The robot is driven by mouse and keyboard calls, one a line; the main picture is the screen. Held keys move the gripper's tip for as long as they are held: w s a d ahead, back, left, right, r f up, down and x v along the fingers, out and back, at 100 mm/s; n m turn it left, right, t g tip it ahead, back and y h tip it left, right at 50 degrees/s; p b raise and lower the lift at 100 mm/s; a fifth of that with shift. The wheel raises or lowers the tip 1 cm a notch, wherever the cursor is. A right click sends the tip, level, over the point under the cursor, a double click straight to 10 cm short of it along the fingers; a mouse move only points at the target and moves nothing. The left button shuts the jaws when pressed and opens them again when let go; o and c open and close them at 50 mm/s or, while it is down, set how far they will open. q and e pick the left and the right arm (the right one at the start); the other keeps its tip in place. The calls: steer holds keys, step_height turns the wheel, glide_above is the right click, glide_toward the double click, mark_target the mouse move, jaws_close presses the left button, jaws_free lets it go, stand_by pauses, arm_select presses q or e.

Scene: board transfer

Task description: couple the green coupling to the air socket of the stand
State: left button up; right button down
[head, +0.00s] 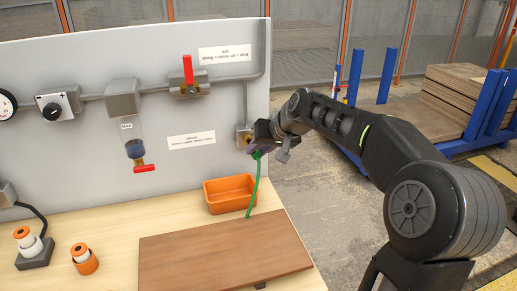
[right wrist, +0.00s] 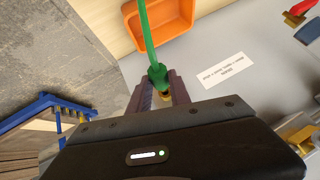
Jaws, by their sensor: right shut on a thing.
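The green coupling (head: 257,154) is on the end of a green hose (head: 251,195) that hangs down past the orange bin. In the right wrist view the green coupling (right wrist: 158,75) is between the fingers of my right gripper (right wrist: 160,92), which is shut on it. A bit of brass shows just beyond it. In the head view my right gripper (head: 259,144) is at the right edge of the stand panel, close beside the air socket (head: 242,134). The gripper partly covers the socket, so I cannot tell whether coupling and socket touch. My left gripper is not in view.
The grey stand panel (head: 60,105) carries a pipe, a red-handled valve (head: 188,75), a regulator and a filter bowl (head: 134,130). An orange bin (head: 230,194) and a brown board (head: 215,250) are on the bench below. Orange-and-white parts stand at the left.

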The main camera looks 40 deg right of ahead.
steer(key=shift+w+d+p, duration=0.25)
steer(key=shift+w+p, duration=0.25)
steer(key=shift+w, duration=0.25)
steer(key=shift+w+d+p, duration=0.25)
steer(key=shift+w+p, duration=0.2)
steer(key=shift+w, duration=0.25)
stand_by(0.4)
steer(key=c, duration=1.1)
jaws_free()
steer(key=b+v, duration=0.1)
steer(key=v, duration=0.7)
steer(key=shift+f, duration=0.1)
